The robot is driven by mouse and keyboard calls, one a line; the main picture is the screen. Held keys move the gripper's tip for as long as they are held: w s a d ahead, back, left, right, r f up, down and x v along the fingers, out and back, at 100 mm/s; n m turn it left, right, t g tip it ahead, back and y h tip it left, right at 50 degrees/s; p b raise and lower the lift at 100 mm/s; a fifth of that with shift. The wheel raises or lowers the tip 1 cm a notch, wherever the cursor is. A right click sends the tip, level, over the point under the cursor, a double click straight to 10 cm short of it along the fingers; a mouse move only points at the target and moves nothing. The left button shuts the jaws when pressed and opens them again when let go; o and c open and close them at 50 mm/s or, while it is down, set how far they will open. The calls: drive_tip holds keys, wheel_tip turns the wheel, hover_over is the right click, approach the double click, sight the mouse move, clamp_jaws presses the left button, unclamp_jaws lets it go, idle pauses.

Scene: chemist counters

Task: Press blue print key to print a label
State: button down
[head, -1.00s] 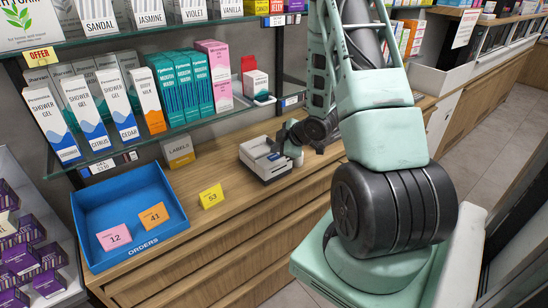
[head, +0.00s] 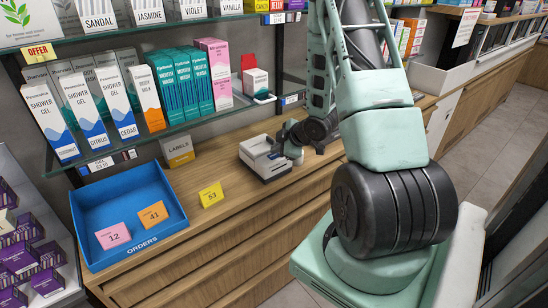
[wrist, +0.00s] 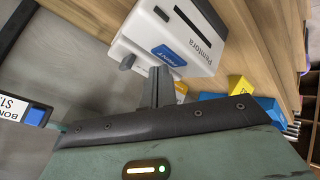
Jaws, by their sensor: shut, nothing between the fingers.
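The white label printer (head: 265,157) stands on the wooden counter. In the wrist view, the printer (wrist: 205,35) shows a dark label slot, the name Pemtora and a blue print key (wrist: 168,55) on its face. My gripper (wrist: 150,73) is shut and empty, with its fingertips close beside the blue key. I cannot tell whether they touch the key. In the head view my gripper (head: 294,151) is at the printer's right side, partly hidden by my arm. The blue key cannot be made out in the head view.
A blue orders tray (head: 100,205) holds a pink card 12 (head: 113,236) and an orange card 41 (head: 153,213). A yellow card 53 (head: 211,195) and a labels box (head: 178,150) are on the counter. A glass shelf (head: 190,122) with boxes hangs above.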

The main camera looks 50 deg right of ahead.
sight(277, 157)
drive_tip(key=shift+f+b, duration=0.3)
drive_tip(key=shift+f, duration=0.15)
idle(0.6)
drive_tip(key=shift+r, duration=0.1)
drive_tip(key=shift+r+p, duration=0.6)
drive_tip(key=shift+r, duration=0.1)
wheel_tip(277, 157, up, 5)
drive_tip(key=p, duration=0.4)
idle(1.0)
